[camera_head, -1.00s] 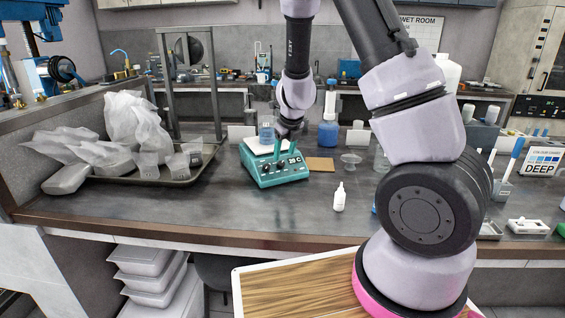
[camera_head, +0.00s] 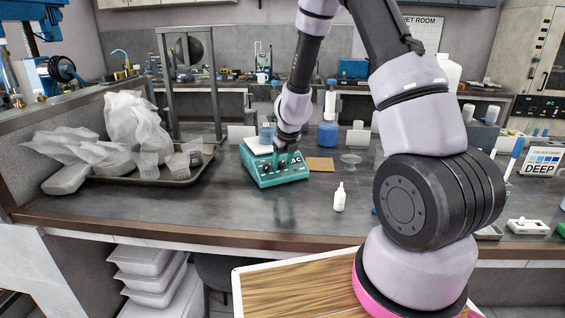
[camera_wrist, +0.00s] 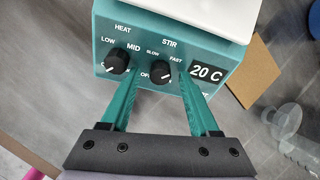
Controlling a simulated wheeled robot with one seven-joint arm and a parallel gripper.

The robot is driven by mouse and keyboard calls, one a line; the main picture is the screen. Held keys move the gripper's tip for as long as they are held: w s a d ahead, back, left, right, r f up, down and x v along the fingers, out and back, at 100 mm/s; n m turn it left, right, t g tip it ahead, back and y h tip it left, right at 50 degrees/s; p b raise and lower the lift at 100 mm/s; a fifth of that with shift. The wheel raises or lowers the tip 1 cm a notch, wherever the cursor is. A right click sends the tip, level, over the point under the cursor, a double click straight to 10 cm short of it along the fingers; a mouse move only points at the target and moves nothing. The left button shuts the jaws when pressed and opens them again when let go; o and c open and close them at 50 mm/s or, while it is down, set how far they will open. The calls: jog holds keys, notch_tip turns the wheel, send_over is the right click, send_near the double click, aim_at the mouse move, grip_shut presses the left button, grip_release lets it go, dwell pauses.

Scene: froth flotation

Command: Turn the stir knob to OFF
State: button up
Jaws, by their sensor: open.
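The teal hotplate stirrer (camera_head: 273,176) stands on the bench with a white top plate. In the wrist view its front panel carries the stir knob (camera_wrist: 160,74), black with a light pointer mark, labelled SLOW, FAST and OFF. In the head view, my gripper (camera_head: 284,157) partly covers the panel.
A brown board (camera_head: 320,165) and a white dropper bottle (camera_head: 339,197) lie to the right. A tray (camera_head: 186,176) with bags is to the left. The bench in front of the stirrer is clear.

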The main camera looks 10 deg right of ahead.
grip_shut()
